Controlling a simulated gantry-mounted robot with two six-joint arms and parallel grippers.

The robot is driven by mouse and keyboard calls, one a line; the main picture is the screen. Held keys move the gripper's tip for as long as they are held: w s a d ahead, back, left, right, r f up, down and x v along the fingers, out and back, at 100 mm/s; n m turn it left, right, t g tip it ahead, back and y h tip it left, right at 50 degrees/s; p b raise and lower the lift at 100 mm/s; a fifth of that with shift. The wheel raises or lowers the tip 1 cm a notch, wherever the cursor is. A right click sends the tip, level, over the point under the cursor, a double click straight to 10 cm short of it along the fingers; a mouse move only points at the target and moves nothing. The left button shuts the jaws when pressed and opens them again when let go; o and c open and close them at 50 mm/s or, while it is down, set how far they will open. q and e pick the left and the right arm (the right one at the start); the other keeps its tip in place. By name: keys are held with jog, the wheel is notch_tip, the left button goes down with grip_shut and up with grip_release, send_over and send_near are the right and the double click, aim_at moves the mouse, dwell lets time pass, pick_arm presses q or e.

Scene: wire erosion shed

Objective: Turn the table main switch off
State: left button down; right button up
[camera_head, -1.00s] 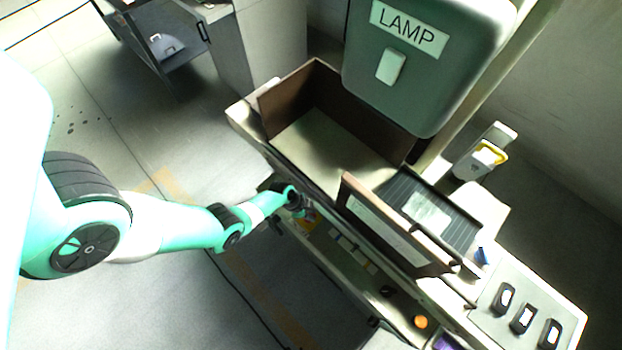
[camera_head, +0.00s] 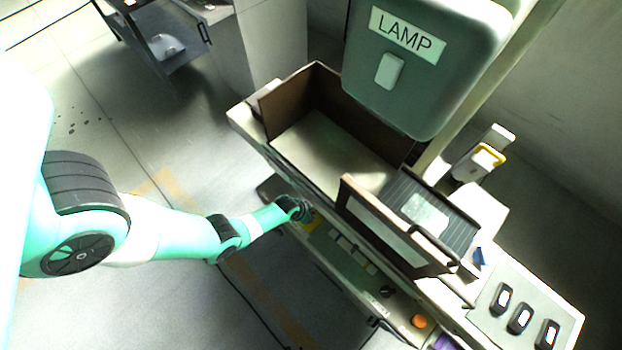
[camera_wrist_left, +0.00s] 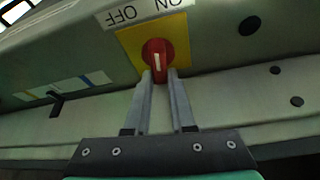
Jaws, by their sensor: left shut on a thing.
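The main switch is a red rotary knob (camera_wrist_left: 157,55) with a white mark, on a yellow plate (camera_wrist_left: 180,30) on the table's front panel. In the left wrist view the white mark runs roughly up and down the picture. A label with ON and OFF (camera_wrist_left: 145,10), upside down here, sits along the plate's edge. My left gripper (camera_wrist_left: 157,76) is shut on the red knob, one finger on each side. In the head view my left gripper (camera_head: 303,212) is at the panel, and the yellow plate (camera_head: 312,224) is partly covered. My right gripper is not in view.
An open brown-walled tray (camera_head: 325,150) sits on the table above the panel. A LAMP housing (camera_head: 425,70) hangs over it. An orange button (camera_head: 419,321) and black switches (camera_head: 519,319) are farther right.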

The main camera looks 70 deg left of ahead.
pick_arm(q)
jog(key=n+y, duration=0.1)
jog(key=n, duration=0.2)
jog(key=shift+g, duration=0.3)
jog(key=n+b, duration=0.1)
jog(key=n, duration=0.1)
jog(key=n+g+y+b, duration=0.1)
jog(key=n, duration=0.1)
jog(key=shift+s+a+f, duration=0.1)
jog(key=shift+a, duration=0.1)
jog(key=shift+s+n+g+y, duration=0.1)
jog(key=shift+n+g+y, duration=0.25)
jog(key=shift+n, duration=0.55)
jog(key=shift+s+n+g, duration=0.1)
jog(key=shift+n+g, duration=0.35)
jog(key=shift+n, duration=0.65)
jog(key=c, duration=0.8)
grip_release()
jog(key=shift+o, duration=0.2)
